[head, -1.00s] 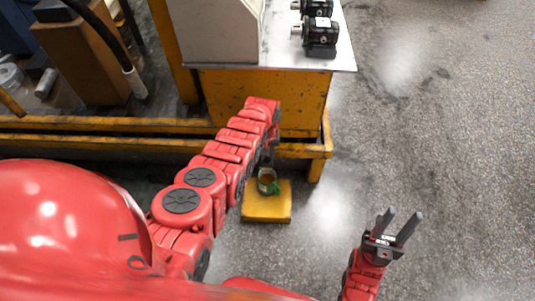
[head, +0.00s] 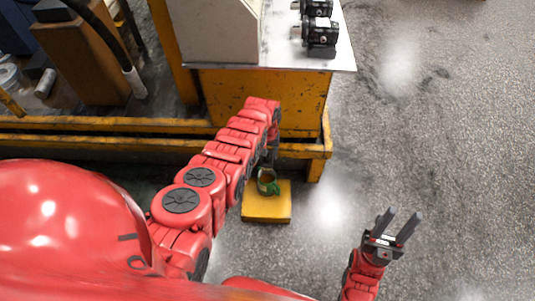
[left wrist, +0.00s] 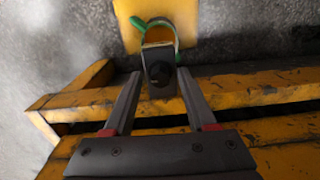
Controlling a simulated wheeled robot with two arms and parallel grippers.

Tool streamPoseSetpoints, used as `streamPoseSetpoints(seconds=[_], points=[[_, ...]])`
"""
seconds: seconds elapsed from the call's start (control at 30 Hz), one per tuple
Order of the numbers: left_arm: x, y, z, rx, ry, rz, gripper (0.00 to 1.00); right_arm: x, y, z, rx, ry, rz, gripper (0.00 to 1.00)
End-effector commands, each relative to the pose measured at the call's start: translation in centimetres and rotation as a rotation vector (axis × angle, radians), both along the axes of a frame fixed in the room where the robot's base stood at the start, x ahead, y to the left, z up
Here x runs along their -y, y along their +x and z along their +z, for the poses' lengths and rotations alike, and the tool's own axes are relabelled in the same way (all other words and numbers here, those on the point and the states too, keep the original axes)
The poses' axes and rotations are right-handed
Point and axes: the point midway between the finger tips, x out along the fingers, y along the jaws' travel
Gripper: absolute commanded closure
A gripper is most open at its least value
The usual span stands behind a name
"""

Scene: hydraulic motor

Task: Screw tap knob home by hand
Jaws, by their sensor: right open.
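In the left wrist view, the black tap knob (left wrist: 160,73) sits at the end of a grey tap body (left wrist: 158,53). My left gripper (left wrist: 160,76) has one finger on each side of the knob, with the fingertips close to its sides. I cannot tell whether the fingers touch it. In the head view my red left arm hides the tap and most of my left gripper at the yellow frame's front edge. My right gripper (head: 399,223) is open and empty, out over the floor at the lower right.
A green cup (head: 268,182) with brownish contents stands on a yellow block (head: 266,211) below the tap; it also shows in the wrist view (left wrist: 142,23). A yellow rail (head: 90,124) runs along the frame. Black motors (head: 319,37) rest on the bench top. Floor at right is clear.

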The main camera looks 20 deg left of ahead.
Motion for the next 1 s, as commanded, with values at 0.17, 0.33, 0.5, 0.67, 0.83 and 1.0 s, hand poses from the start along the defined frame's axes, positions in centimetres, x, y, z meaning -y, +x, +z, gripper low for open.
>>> streamPoseSetpoints(seconds=[0.17, 0.33, 0.5, 0.67, 0.83, 1.0], points=[[0.0, 0.0, 0.3, 0.000, 0.000, 0.000, 0.43, 0.0, 0.0, 0.3, 0.000, 0.000, 0.000, 0.57], [0.0, 0.0, 2.5, 0.000, 0.000, 0.000, 0.43, 0.0, 0.0, 2.3, 0.000, 0.000, 0.000, 0.57], [0.0, 0.1, 5.0, 0.003, 0.001, 0.001, 0.43, 0.0, 0.0, 3.8, 0.000, 0.000, 0.000, 0.57], [0.0, 0.0, 7.5, 0.003, 0.001, 0.001, 0.43, 0.0, 0.0, 4.7, 0.000, 0.000, 0.000, 0.57], [0.0, 0.2, 11.0, 0.006, 0.001, 0.001, 0.43, 0.0, 0.0, 5.5, 0.000, 0.000, 0.000, 0.57], [0.0, 0.1, 14.5, 0.004, 0.000, 0.000, 0.43, 0.0, 0.0, 6.1, 0.000, 0.000, 0.000, 0.57]])
